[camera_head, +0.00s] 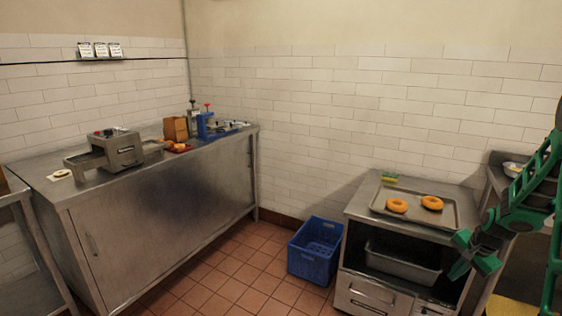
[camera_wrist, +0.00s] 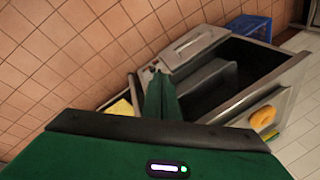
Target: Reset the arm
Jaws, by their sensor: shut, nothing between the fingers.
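My green arm is at the right edge of the head view, and my gripper (camera_head: 473,256) hangs low at its end. The gripper is in front of the right side of the steel stand and holds nothing. In the wrist view the green fingers (camera_wrist: 160,92) are together, pointing toward the stand's front and the floor. The wrist view is tilted.
A steel stand (camera_head: 362,207) bears a tray (camera_head: 415,213) with two bagels (camera_head: 432,202). A blue crate (camera_head: 314,250) sits on the floor left of it. A long steel counter (camera_head: 150,215) with a toaster-like machine (camera_head: 117,149) stands left. Tiled floor between is clear.

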